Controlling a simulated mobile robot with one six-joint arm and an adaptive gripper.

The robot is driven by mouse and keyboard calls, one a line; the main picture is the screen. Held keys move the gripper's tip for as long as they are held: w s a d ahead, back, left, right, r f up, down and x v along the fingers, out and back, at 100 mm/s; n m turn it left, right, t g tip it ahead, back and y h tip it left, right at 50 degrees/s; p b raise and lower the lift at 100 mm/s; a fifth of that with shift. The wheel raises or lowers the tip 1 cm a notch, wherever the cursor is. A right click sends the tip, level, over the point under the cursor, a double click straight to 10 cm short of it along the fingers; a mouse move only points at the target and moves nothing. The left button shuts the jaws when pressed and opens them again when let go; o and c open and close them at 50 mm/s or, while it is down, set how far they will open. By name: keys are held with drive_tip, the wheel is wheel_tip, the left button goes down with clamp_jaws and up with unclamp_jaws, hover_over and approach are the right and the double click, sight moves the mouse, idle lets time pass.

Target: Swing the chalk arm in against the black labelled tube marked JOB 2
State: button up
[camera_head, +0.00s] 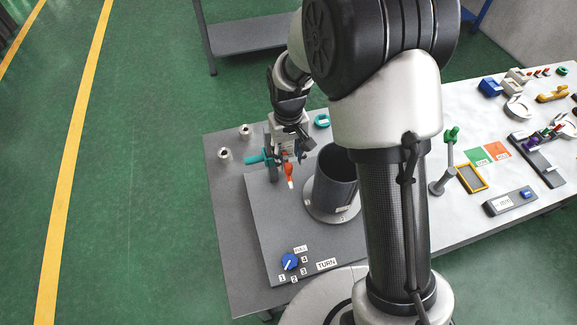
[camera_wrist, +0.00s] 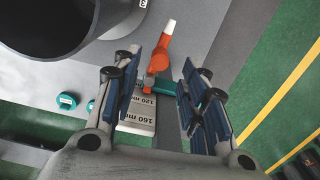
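The black tube (camera_head: 336,178) stands upright on a pale flange on a grey plate; in the wrist view its open mouth and dark wall (camera_wrist: 75,35) fill the upper left, with only part of a label visible. The chalk arm (camera_head: 289,171) is orange with a white tip and a teal part behind it; it hangs just left of the tube with a gap between. In the wrist view the orange chalk arm (camera_wrist: 157,57) shows beyond my fingers. My gripper (camera_head: 297,153) is open, its blue-padded fingers (camera_wrist: 162,65) spread apart with no visible grip on the arm.
A post scale (camera_wrist: 138,115) marked 120 and 160 mm shows between my fingers. A blue knob (camera_head: 290,261) with numbered labels sits at the plate's front. Two small metal cylinders (camera_head: 235,143) stand at the table's left. A green-topped stand (camera_head: 445,160) and fixtures occupy the right.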

sight(288, 165)
wheel_tip(288, 165, down, 6)
drive_tip(key=shift+r, duration=0.1)
drive_tip(key=shift+c, duration=0.2)
clamp_jaws()
idle(0.4)
idle(0.4)
